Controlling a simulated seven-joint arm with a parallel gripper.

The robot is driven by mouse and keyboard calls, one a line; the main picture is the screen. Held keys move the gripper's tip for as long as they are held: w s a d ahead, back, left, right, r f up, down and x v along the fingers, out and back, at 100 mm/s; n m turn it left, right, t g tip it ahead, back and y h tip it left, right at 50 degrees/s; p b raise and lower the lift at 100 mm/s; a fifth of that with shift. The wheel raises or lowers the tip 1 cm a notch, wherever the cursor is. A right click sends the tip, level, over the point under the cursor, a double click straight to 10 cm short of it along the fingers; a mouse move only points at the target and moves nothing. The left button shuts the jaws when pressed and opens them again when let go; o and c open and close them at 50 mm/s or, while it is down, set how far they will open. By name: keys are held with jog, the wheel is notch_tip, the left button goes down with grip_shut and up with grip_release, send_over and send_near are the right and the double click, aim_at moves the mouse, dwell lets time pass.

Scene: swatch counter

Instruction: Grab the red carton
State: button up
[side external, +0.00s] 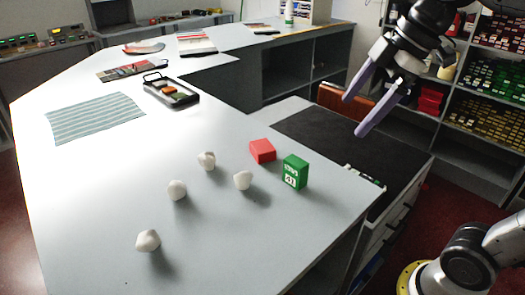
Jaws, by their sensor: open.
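The red carton (262,150) is a small plain box on the pale grey counter (220,250), near its right edge. A green carton (294,172) with white markings stands upright just to its right and nearer the camera, with a narrow gap or slight overlap between them. My gripper (352,116) is at the upper right, raised above the counter's edge and the dark surface beyond it. Its two lilac fingers are apart with nothing between them. It is clear of the red carton, up and to the right of it.
Several white lumps, one of them here (243,181), lie left of and in front of the cartons. A striped cloth (95,118) and a black tray (172,90) lie farther back left. A dark lower surface (340,140) borders the counter on the right. Free counter lies left of the red carton.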

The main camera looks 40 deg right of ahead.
jog(key=w+d+r+n+g+y, duration=0.1)
jog(key=w+r+n, duration=0.15)
jog(key=w, duration=0.85)
jog(key=n+g+y, duration=0.1)
jog(key=g, duration=0.1)
send_over(263, 146)
jog(key=d, duration=0.3)
notch_tip(263, 146, down, 19)
jog(key=shift+s+x, duration=0.2)
jog(key=shift+x, duration=1.3)
jog(key=shift+s+x, duration=0.2)
jog(key=shift+x, duration=1.25)
jog(key=shift+a, duration=0.2)
jog(key=c, duration=1.1)
jog(key=shift+c, duration=0.2)
jog(key=shift+r, duration=0.15)
